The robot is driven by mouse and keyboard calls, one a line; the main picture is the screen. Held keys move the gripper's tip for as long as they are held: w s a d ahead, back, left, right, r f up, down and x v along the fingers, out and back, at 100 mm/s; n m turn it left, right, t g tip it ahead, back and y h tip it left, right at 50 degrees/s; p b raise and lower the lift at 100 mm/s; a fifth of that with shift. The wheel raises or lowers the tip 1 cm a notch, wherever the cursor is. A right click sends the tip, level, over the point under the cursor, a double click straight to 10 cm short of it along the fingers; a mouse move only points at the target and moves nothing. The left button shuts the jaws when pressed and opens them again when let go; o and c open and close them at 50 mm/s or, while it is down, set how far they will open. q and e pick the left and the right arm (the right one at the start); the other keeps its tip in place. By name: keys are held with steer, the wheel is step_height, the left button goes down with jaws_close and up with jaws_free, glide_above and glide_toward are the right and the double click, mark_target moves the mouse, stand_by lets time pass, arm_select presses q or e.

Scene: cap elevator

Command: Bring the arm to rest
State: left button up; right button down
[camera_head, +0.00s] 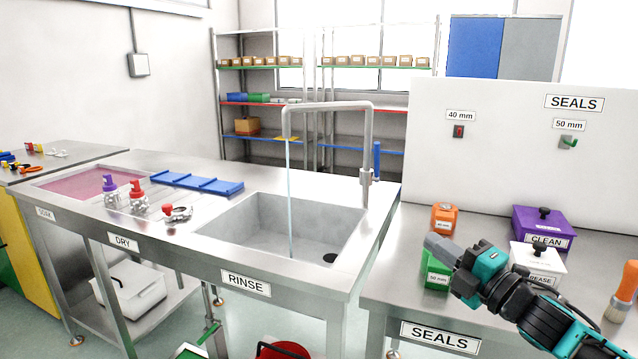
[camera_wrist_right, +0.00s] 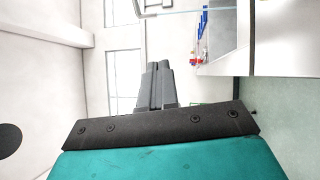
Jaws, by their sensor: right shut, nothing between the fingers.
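My right gripper (camera_head: 437,246) is in the lower right of the head view, above the front of the seals bench (camera_head: 400,275). Its fingers point left and slightly up. In the right wrist view the two grey fingers (camera_wrist_right: 158,85) lie together with nothing between them. The right arm, teal and black, comes in from the lower right corner. My left gripper is in neither view.
Near the right gripper stand a green box (camera_head: 434,276), an orange box (camera_head: 444,218), a purple CLEAN box (camera_head: 541,232) and a white grease box (camera_head: 537,262). A brush (camera_head: 621,292) stands at the right. The sink (camera_head: 285,232) has running water from the tap (camera_head: 366,150).

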steer(key=s+a+f+m+g+h, duration=0.1)
steer(key=s+a+f+m+h, duration=0.1)
steer(key=s+f+m, duration=0.55)
steer(key=s+a+f+m+h, duration=0.2)
steer(key=s+a+f+m, duration=0.15)
steer(key=f, duration=0.65)
steer(key=s+d+f+m+g+h, duration=0.2)
steer(key=s+f+m+g+h, duration=0.2)
steer(key=s+f+m, duration=0.7)
steer(key=s+f, duration=0.3)
steer(key=s, duration=0.3)
steer(key=shift+d+m+g+h, duration=0.2)
steer(key=shift+m+g+h, duration=0.2)
